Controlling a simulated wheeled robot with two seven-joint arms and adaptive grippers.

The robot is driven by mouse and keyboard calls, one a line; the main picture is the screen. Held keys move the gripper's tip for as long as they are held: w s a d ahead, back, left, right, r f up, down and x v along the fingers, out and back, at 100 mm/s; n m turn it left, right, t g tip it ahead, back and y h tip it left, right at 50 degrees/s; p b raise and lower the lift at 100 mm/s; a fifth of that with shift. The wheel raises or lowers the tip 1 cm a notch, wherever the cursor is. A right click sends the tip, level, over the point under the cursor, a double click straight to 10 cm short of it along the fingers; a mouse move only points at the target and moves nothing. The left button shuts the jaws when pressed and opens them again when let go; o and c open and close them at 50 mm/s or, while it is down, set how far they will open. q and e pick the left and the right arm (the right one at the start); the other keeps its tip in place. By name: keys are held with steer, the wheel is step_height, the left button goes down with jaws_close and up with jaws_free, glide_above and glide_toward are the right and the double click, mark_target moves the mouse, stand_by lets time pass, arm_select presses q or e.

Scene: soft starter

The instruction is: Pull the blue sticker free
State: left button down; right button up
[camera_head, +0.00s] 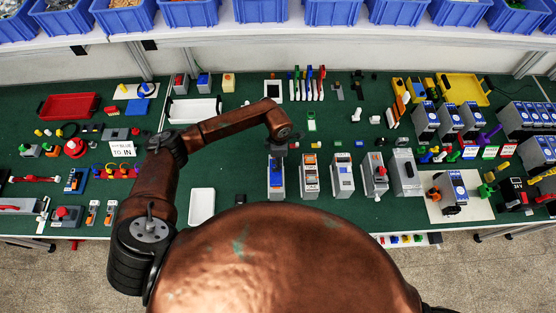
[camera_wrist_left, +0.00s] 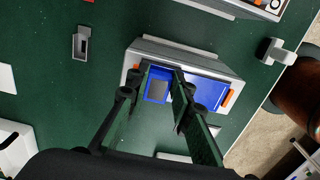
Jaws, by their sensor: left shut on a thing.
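A grey soft starter with a blue face (camera_head: 276,178) stands at the front middle of the green table in the head view. In the left wrist view its grey housing (camera_wrist_left: 185,53) and blue front (camera_wrist_left: 207,92) lie under the fingers. My left gripper (camera_head: 278,150) is right above this unit. In the wrist view its two fingers (camera_wrist_left: 160,70) are shut on the blue sticker (camera_wrist_left: 156,86), a blue piece with a grey square, at the unit's face. I cannot tell whether the sticker still touches the face. My right gripper is not in view.
Several similar units stand in a row to the right, the nearest a grey one with an orange part (camera_head: 309,178). A white tray (camera_head: 201,206) lies to the left. Blue bins (camera_head: 260,10) line the shelf at the back. A small grey part (camera_wrist_left: 82,43) lies nearby.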

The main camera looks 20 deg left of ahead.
arm_select(q)
steer(key=shift+r, duration=0.15)
steer(key=shift+r, duration=0.45)
stand_by(0.6)
steer(key=shift+r+p, duration=0.75)
steer(key=shift+r, duration=1.05)
